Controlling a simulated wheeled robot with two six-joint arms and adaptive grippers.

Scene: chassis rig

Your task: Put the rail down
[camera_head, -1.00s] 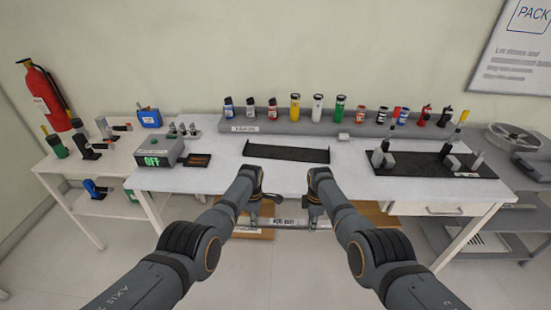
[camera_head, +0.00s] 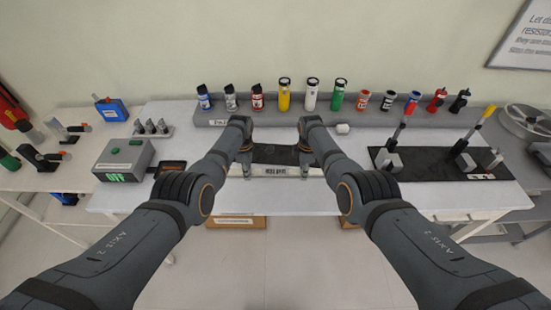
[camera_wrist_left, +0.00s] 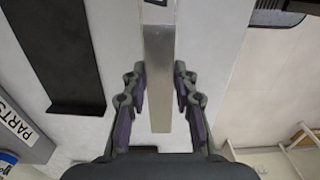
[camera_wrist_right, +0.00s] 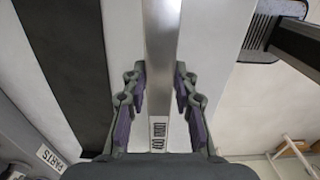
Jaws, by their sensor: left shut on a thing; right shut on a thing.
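The rail (camera_head: 276,171) is a straight silver bar with a printed white label, lying crosswise in front of the dark tray. My left gripper (camera_head: 246,172) is shut on its left part and my right gripper (camera_head: 305,170) on its right part. In the left wrist view the rail (camera_wrist_left: 158,75) runs between the fingers (camera_wrist_left: 160,95), its end showing just past them. In the right wrist view the rail (camera_wrist_right: 161,50) also runs between the fingers (camera_wrist_right: 160,95). It is over the white table (camera_head: 330,197); whether it touches the tabletop I cannot tell.
The dark tray (camera_head: 277,154) lies just behind the rail. A grey rack (camera_head: 215,117) with several bottles and tools stands at the back. A grey box reading OFF (camera_head: 124,160) is at left. A black mat (camera_head: 430,165) with blocks and upright tools is at right.

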